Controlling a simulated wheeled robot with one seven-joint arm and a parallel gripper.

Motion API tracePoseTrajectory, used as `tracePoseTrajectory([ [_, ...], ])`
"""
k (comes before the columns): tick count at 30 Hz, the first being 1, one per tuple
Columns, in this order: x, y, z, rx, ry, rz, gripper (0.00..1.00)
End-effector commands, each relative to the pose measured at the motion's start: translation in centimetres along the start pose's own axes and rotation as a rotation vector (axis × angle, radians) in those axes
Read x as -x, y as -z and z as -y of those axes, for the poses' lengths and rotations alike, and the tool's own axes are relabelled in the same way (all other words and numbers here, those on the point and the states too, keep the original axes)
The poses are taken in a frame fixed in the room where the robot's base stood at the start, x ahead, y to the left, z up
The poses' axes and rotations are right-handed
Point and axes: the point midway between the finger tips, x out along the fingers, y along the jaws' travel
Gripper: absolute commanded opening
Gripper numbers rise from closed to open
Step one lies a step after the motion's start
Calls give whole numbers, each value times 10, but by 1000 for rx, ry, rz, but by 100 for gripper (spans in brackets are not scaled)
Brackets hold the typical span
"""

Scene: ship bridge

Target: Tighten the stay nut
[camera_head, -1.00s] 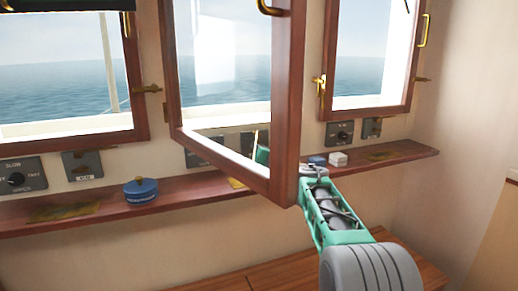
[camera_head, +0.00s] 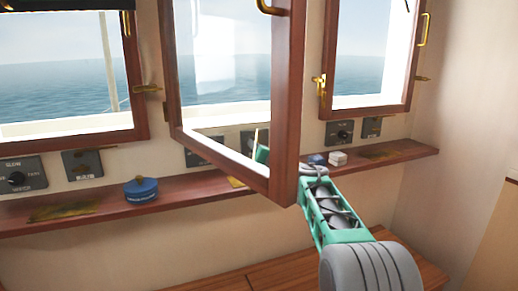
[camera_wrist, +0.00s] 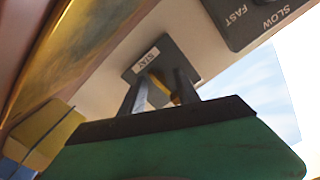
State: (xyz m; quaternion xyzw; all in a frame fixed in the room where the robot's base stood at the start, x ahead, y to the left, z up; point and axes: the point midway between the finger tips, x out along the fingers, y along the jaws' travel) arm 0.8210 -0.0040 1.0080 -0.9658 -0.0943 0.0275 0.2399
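In the wrist view the two dark fingers of my gripper (camera_wrist: 160,88) stand apart, pointing at a small grey wall plate (camera_wrist: 180,54). The plate has a white label, seemingly reading STAY. A brass piece (camera_wrist: 161,86), which looks like the stay nut, shows between the fingers. It looks narrower than the gap, and I cannot tell whether either finger touches it. In the head view my green gripper (camera_head: 262,154) is seen through the glass of the open window, near a grey plate (camera_head: 247,141). Its fingertips and the nut are unclear there.
The open wooden window frame (camera_head: 286,110) hangs between the head camera and my gripper, close to my arm. A SLOW/FAST switch plate (camera_wrist: 245,18) is close by.

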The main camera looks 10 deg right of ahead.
Motion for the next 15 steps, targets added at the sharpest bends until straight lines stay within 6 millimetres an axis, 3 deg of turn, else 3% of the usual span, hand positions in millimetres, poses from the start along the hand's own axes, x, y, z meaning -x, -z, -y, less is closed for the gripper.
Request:
tracePoseTrajectory([
  [7, 8, 1, 0, 1, -1, -1, 38],
  [15, 58, 1, 0, 0, -2, -1, 38],
])
